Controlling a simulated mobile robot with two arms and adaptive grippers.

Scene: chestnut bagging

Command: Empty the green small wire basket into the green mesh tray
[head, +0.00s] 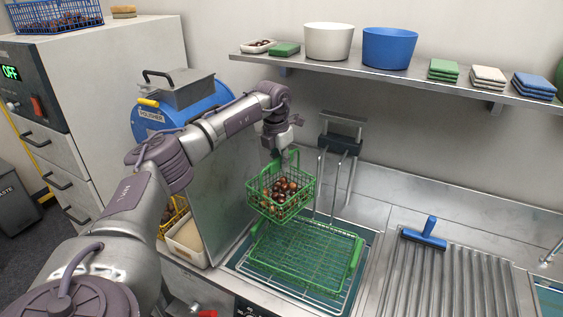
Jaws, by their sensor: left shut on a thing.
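The green small wire basket (262,201) hangs upright in the middle of the head view, with several brown chestnuts (285,190) inside it. My left gripper (283,153) is above the basket and shut on its raised handle. The green mesh tray (300,262) lies below the basket on a wire rack over a sink-like recess. No chestnuts show on the visible part of the tray; the basket hides part of its far edge. My right gripper is not in view.
A metal stand (341,140) with upright rods is close behind the basket. A metal panel (215,200) stands to its left. A blue squeegee (425,238) lies on the ribbed drainboard (455,280) at right. A shelf (400,81) with bowls and folded cloths runs above.

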